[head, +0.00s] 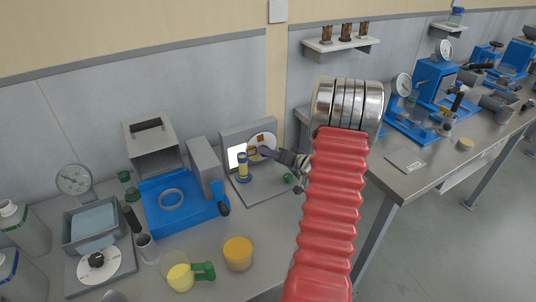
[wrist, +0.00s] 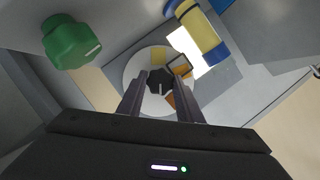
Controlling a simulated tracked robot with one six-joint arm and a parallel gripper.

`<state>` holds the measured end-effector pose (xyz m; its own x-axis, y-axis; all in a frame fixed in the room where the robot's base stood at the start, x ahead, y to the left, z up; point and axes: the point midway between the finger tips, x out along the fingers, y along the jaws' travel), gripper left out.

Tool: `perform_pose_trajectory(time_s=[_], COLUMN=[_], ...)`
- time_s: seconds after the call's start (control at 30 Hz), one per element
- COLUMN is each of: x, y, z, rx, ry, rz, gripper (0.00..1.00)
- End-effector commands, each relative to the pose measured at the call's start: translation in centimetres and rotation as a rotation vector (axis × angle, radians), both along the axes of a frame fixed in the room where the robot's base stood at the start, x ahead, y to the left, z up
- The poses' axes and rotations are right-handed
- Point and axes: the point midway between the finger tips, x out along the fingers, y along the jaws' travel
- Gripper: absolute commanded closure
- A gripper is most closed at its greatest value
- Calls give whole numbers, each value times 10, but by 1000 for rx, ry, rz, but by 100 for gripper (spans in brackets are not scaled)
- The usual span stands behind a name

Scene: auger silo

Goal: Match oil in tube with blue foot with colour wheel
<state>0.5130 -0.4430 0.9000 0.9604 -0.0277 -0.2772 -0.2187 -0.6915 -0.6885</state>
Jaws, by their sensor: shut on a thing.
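The colour wheel (head: 264,139) is a pale disc with yellow to orange patches on the grey comparator's upright panel. The wheel also shows in the wrist view (wrist: 133,75), with a black knob (wrist: 160,79) at its centre. A dark-framed window lies over one patch, beside the lit white screen (head: 235,154). The tube with blue foot (head: 243,167) stands upright before the screen and holds yellow oil; it also shows in the wrist view (wrist: 198,31). My gripper (head: 265,152) is shut on the black knob, its fingers on either side in the wrist view (wrist: 160,88).
A green knob (head: 289,178) sits on the comparator's base, clear of my gripper. A blue apparatus (head: 180,205) stands to the left. A jar of orange-yellow matter (head: 238,254) and a green-handled jug (head: 180,278) stand in front.

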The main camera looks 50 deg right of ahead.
Motion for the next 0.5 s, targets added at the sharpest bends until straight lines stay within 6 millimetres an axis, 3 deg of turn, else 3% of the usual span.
perform_pose_trajectory(time_s=[0.5], x=[-2], y=[-1], z=[-6], rx=[274], ry=[-78], rz=[-4], gripper=[90])
